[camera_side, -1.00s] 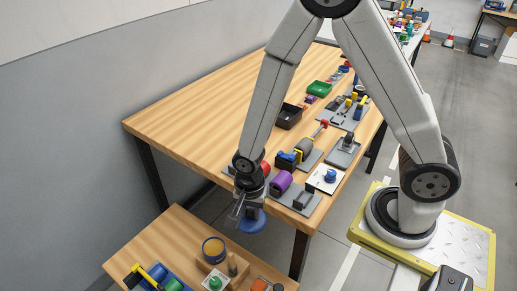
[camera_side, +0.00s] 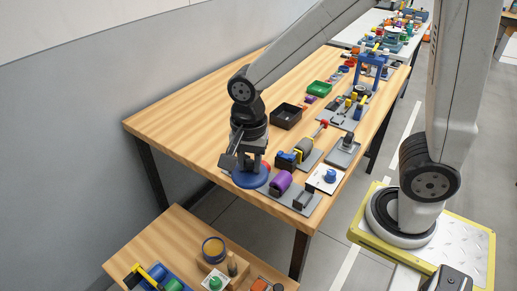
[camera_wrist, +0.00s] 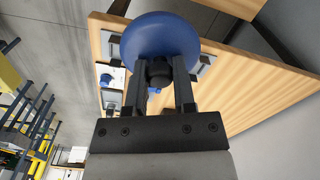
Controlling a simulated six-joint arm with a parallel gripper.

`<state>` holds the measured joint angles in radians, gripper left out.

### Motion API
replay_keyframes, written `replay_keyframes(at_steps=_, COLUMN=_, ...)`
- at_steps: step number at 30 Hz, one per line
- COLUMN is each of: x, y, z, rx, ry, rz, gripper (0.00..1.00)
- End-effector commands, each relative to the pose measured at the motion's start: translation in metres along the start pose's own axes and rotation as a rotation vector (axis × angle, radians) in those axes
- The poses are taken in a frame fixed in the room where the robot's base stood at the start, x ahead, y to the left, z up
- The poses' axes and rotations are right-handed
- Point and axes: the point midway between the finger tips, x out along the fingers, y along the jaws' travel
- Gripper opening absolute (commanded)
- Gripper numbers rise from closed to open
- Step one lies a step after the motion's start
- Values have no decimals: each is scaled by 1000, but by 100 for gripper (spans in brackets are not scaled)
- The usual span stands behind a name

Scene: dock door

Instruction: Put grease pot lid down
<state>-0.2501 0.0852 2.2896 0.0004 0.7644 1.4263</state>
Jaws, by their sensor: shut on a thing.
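The grease pot lid is a blue disc (camera_side: 250,177) with a dark knob. My gripper (camera_side: 248,160) is shut on the knob, with the disc below the fingers. In the side view the lid is at the near left part of the large wooden table; I cannot tell whether it touches the top. In the wrist view the lid (camera_wrist: 160,38) fills the upper middle, its knob between my two fingers (camera_wrist: 160,75). The open grease pot (camera_side: 213,248), round with a blue rim and tan contents, stands on the low table.
A black bin (camera_side: 287,117) is behind. Bare wood lies left of my gripper.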

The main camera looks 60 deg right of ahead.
Motion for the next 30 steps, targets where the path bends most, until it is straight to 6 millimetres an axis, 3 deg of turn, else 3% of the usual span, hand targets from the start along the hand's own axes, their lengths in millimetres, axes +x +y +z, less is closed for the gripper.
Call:
replay_keyframes(at_steps=14, x=2, y=12, z=-82, rx=10, ry=0, rz=3, gripper=0)
replay_keyframes(at_steps=30, x=2, y=61, z=-186, rx=8, ry=0, rz=2, gripper=0)
